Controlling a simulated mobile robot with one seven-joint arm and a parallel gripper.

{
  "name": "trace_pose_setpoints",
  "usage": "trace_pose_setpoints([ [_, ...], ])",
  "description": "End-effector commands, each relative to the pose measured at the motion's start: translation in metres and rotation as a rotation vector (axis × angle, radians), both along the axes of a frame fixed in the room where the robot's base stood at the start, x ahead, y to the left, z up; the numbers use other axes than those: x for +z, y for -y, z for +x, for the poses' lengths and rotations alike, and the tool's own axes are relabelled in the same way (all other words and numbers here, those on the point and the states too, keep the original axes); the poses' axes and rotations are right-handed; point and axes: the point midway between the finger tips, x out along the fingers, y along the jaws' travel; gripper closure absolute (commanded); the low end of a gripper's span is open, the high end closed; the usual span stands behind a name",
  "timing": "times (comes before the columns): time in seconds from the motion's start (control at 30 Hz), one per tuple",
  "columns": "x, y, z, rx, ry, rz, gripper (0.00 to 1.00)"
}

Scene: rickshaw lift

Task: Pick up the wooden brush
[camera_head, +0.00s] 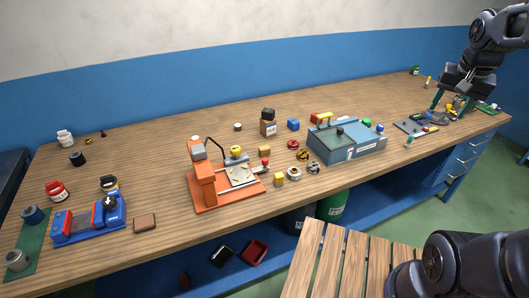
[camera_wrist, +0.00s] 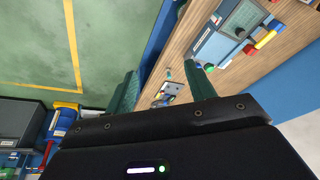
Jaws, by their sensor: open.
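My gripper (camera_head: 447,111) is over the far right end of the workbench, pointing down with its green fingers apart. In the wrist view my gripper (camera_wrist: 164,72) shows nothing held between the fingers. I cannot surely make out a wooden brush. A brown block (camera_head: 145,222) lies at the left front of the bench, far from my gripper; whether it has bristles I cannot tell. Small items around the fingertips are too small to name.
The wooden bench (camera_head: 250,130) holds an orange fixture (camera_head: 206,184), a blue-grey case (camera_head: 347,151), a blue device (camera_head: 90,219) and a grey tray (camera_head: 408,127). A slatted wooden surface (camera_head: 340,262) stands in front.

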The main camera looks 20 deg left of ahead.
Motion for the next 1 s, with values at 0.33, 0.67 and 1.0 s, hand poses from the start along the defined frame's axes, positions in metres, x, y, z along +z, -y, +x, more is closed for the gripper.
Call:
trace_pose_setpoints([
  [0.33,-0.006,-0.082,0.074,-0.135,-0.074,0.006,0.45],
  [0.67,-0.033,-0.184,0.124,-0.273,-0.11,-0.018,0.45],
  [1.0,-0.083,-0.308,0.147,-0.411,-0.106,-0.056,0.45],
])
